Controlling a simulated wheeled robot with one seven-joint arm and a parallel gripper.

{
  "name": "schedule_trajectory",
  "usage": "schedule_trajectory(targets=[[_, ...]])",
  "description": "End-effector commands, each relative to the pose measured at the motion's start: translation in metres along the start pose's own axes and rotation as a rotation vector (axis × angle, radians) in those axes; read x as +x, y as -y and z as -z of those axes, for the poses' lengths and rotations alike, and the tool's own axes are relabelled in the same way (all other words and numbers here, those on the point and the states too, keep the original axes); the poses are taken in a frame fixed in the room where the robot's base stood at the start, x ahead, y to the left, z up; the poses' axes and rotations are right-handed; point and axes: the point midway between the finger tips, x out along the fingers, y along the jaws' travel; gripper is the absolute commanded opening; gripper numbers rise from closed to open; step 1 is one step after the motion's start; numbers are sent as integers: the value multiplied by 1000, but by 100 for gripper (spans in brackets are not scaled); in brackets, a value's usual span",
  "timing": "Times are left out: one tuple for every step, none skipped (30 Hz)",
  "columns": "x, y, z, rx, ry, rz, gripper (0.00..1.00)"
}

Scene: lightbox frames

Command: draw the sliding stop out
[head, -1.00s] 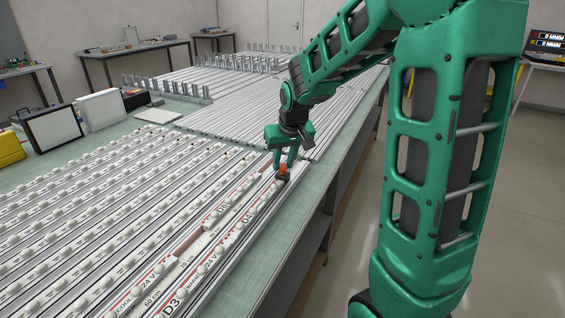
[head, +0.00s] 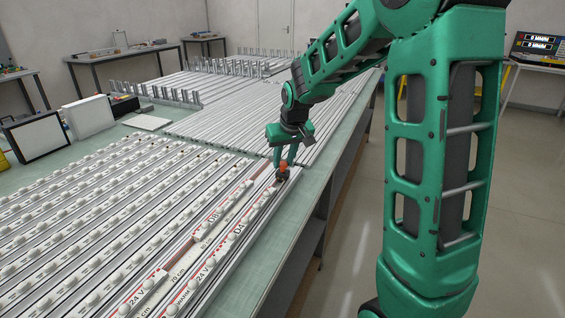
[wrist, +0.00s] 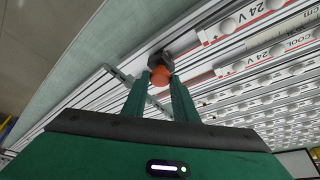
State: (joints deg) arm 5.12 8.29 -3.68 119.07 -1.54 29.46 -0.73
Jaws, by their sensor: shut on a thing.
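The sliding stop is a small dark block (wrist: 158,57) with a round orange knob (wrist: 161,75). It sits on the outermost rail (head: 262,202), near the table's right edge, beyond the strip marked D4. My gripper (head: 284,166) points down from above, with its two green fingers shut on the orange knob. In the wrist view, the fingers (wrist: 160,84) stand on either side of the knob. The block's underside and its seat in the rail are hidden.
Rows of white light strips (head: 90,205) fill the near left of the bench. Bare rails (head: 225,128) and upright metal pegs (head: 170,95) lie farther back. A pale bench margin (head: 300,190) runs free along the right edge. White panels (head: 88,116) stand at left.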

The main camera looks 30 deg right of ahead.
Motion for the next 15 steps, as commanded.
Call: schedule_trajectory(targets=[[-1,0,1,0,-4,-1,0],[-1,0,1,0,-4,-1,0],[-1,0,1,0,-4,-1,33],[-1,0,1,0,-3,-1,40],[-1,0,1,0,-3,-1,45],[-1,0,1,0,-3,-1,45],[-1,0,1,0,-2,-1,45],[-1,0,1,-1,-2,0,45],[-1,0,0,-1,-2,0,45],[0,1,0,-1,-2,0,45],[0,1,0,-1,-1,0,45],[0,1,0,-1,-1,0,45],[-1,1,0,-1,-1,0,45],[-1,1,0,-1,-2,0,45],[-3,1,0,-1,-2,0,45]])
